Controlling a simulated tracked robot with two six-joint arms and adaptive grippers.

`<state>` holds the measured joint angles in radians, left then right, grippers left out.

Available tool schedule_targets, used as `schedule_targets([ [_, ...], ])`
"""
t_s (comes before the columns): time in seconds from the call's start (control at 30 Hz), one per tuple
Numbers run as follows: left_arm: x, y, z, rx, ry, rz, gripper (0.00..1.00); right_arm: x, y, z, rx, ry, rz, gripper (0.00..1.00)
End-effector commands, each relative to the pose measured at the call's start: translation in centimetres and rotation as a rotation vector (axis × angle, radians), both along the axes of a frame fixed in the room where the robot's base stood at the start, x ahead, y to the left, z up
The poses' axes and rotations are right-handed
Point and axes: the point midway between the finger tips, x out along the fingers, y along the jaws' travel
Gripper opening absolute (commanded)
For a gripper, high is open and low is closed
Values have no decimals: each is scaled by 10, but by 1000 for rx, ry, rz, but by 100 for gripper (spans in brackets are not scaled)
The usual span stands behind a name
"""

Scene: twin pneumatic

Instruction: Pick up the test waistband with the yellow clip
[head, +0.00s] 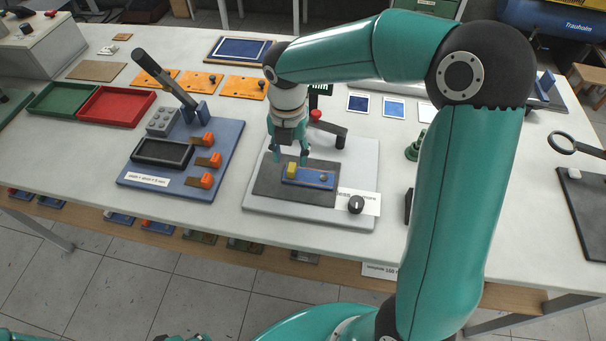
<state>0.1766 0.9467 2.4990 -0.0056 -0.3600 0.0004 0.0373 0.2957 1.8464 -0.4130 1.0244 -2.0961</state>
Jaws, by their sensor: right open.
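The test waistband (312,178) is a small blue strip lying flat on a dark grey pad (262,185) of a light grey fixture. Its yellow clip (292,169) is a small block at the strip's left end. My right gripper (290,157) points down just above and behind the yellow clip. Its fingers are apart, with nothing visibly held between them. I cannot tell whether a fingertip touches the pad or the strip. My left gripper is not in view.
A red button (316,115) and dark lever stand behind. To the left is a blue fixture (140,188) with a tall lever (160,72) and orange clamps. Red (118,122) and green trays lie farther left.

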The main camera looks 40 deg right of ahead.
Motion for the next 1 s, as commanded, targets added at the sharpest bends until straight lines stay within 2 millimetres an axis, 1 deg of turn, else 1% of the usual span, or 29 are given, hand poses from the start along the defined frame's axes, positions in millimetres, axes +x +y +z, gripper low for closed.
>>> schedule_targets([
  [0.17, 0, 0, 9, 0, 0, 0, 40, -4, 2, -24, 1, 7, -1, 48],
  [0.2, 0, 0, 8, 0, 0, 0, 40, -4, 2, -30, 0, 6, -2, 48],
  [0.3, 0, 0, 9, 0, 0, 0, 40, -4, 2, -41, 1, 2, -1, 48],
  [0.4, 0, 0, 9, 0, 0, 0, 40, -4, 1, -45, 1, 1, -1, 48],
  [0.57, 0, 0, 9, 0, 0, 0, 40, -3, 1, -45, 1, -1, -2, 48],
  [0.6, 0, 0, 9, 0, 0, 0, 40, -3, 1, -45, 1, -1, -2, 46],
  [0.87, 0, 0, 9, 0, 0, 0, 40, -4, 1, -45, 1, -1, -2, 3],
  [0.9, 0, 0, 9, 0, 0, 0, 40, -4, 1, -45, 1, 0, -2, 0],
  [1.0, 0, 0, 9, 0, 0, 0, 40, -4, 1, -45, 1, 1, -2, 0],
])
